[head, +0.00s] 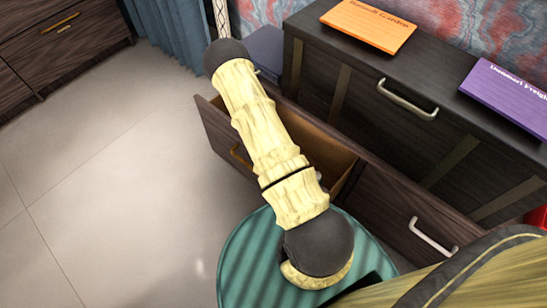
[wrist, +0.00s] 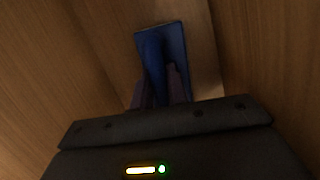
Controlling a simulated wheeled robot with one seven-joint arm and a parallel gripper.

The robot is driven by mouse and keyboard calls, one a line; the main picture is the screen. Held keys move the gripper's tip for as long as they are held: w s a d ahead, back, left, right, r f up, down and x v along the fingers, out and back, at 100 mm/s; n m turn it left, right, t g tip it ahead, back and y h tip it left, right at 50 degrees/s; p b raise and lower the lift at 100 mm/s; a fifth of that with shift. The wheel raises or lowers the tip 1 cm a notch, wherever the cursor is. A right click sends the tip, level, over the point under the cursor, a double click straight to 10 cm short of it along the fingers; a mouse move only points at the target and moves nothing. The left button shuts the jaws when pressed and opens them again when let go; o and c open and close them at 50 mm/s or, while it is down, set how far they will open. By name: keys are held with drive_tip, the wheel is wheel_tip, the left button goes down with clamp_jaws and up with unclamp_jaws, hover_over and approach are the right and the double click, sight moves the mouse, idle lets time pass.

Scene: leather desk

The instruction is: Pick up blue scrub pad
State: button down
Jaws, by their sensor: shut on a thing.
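The blue scrub pad (wrist: 174,40) shows in the wrist view as a dark blue, flat rectangular shape with a raised ridge. My gripper (wrist: 161,84) is shut on it, with one finger on either side of the ridge. The pad is among wooden surfaces inside a dim drawer. In the wrist view I cannot tell whether the pad still touches the wood. In the head view the gripper and pad are hidden, and my arm crosses over the open drawer (head: 213,128).
A dark cabinet (head: 360,85) stands beside the open drawer, with an orange book (head: 368,24) and a purple book (head: 510,88) on top. A closed drawer with a metal handle (head: 434,236) is at the lower right. Tiled floor (head: 100,170) is clear at left.

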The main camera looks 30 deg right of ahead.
drive_tip(key=shift+r, duration=0.1)
wheel_tip(320, 180, up, 28)
drive_tip(key=p, duration=1.1)
drive_tip(key=c, duration=2)
unclamp_jaws()
clamp_jaws()
drive_tip(key=w+a+r+m, duration=0.1)
drive_tip(key=w+a, duration=0.1)
drive_tip(key=a, duration=0.5)
drive_tip(key=w+a+r+m, duration=0.1)
drive_tip(key=w+a, duration=0.1)
drive_tip(key=a, duration=0.5)
drive_tip(key=shift+w+r+y, duration=0.15)
drive_tip(key=shift+w+y, duration=0.1)
drive_tip(key=shift+y, duration=0.05)
